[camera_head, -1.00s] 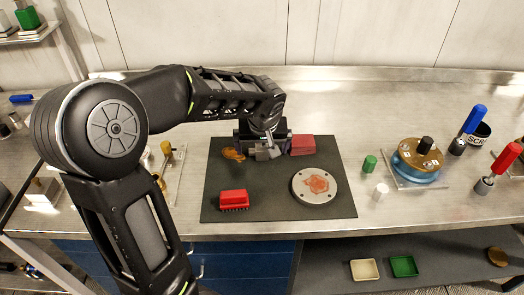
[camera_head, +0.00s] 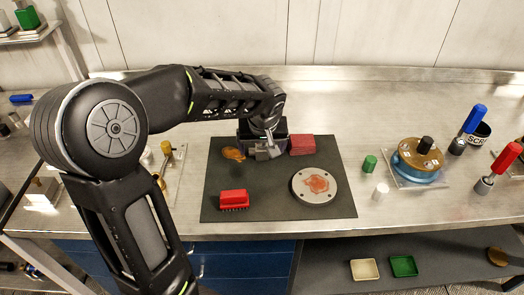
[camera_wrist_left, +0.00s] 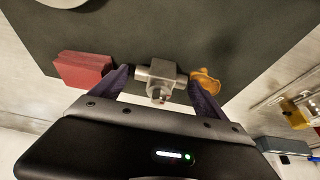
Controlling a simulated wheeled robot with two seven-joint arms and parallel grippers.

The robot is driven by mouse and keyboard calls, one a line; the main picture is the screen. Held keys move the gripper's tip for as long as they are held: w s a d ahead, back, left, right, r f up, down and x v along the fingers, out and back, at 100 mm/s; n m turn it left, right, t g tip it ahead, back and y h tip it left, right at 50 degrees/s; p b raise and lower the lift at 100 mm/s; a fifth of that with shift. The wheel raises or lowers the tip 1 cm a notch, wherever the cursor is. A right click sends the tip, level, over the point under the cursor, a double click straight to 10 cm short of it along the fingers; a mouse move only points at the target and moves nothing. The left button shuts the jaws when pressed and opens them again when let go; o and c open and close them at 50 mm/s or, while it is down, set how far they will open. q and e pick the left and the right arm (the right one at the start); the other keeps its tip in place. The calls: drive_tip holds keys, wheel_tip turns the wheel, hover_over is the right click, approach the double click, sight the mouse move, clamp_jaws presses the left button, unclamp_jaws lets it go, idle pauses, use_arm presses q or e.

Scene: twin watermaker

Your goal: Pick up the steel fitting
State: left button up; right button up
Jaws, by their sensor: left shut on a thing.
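The steel fitting (camera_wrist_left: 160,74), a grey metal piece with a cylindrical cross part and a stub, sits between the two dark fingers of my left gripper (camera_wrist_left: 163,84) in the left wrist view. The fingers are shut on it from both sides. In the head view my left gripper (camera_head: 263,148) is over the far part of the dark mat (camera_head: 270,188), with the fitting partly showing at its front. I cannot tell whether the fitting touches the mat. My right gripper is not in view.
A red block (camera_head: 302,145) lies just right of the gripper and an orange-brown piece (camera_head: 233,154) just left. A red brush (camera_head: 234,199) and a round plate (camera_head: 315,187) are nearer. A green cylinder (camera_head: 370,164) and a blue-and-brass unit (camera_head: 417,160) stand to the right.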

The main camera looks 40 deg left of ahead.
use_arm(q)
drive_tip(key=shift+c, duration=1.1)
drive_tip(key=shift+r, duration=0.15)
wheel_tip(320, 180, up, 10)
drive_tip(key=shift+f, duration=0.1)
drive_tip(key=shift+f, duration=0.1)
